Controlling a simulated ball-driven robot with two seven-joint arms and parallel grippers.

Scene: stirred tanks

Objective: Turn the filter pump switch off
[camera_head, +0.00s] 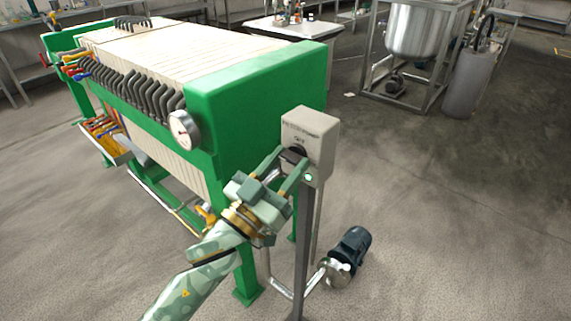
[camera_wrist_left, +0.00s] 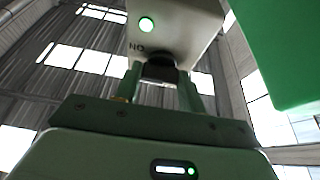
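The filter pump switch box (camera_head: 318,140) is a pale grey box on a post at the end of the green filter press. Its black knob (camera_head: 293,155) is on the front, below printed text. In the left wrist view the knob (camera_wrist_left: 160,70) shows under the box (camera_wrist_left: 172,25), near ON lettering. A green lamp (camera_head: 309,178) on the box is lit. My left gripper (camera_head: 290,163) is at the box, with one finger on each side of the knob. I cannot tell whether the fingers press on it. My right gripper is not in view.
The green filter press (camera_head: 255,85) with a round gauge (camera_head: 184,131) stands close to my left arm. A pump motor (camera_head: 350,249) and pipes are on the floor below. A steel tank (camera_head: 416,35) stands farther back. The floor to the right is clear.

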